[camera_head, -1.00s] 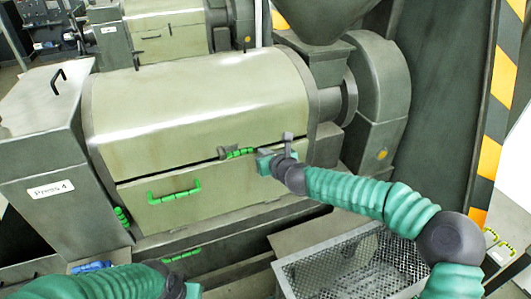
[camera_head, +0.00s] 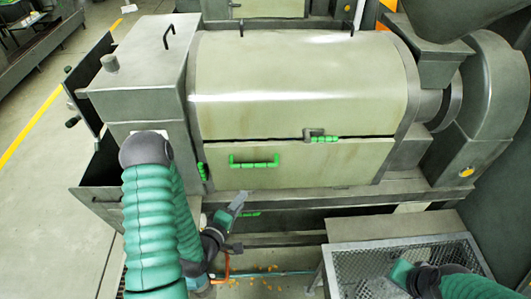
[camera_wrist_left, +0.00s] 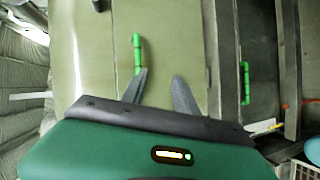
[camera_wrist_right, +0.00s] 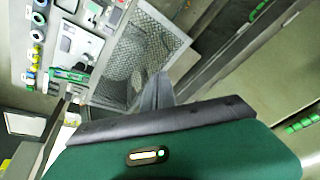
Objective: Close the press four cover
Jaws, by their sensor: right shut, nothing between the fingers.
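The press four cover (camera_head: 300,75) is a large rounded cream shell. It lies low over the machine, with a thin dark seam above the flat front panel (camera_head: 220,172). A green handle (camera_head: 254,161) is on that panel, and a short green grip (camera_head: 323,139) sits by a grey latch at the seam. My left gripper (camera_head: 240,220) is open and empty, below and in front of the panel. In the left wrist view its spread fingers (camera_wrist_left: 160,76) point toward the panel and a green handle (camera_wrist_left: 137,52). My right gripper (camera_head: 400,275) is shut and empty over the mesh basket; its fingers (camera_wrist_right: 163,82) are together.
The mesh basket (camera_head: 335,262) stands at the lower right. A grey end housing (camera_head: 140,80) flanks the cover on the left, and a hopper (camera_head: 440,25) with a round housing on the right. Open floor (camera_head: 35,175) lies at the far left.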

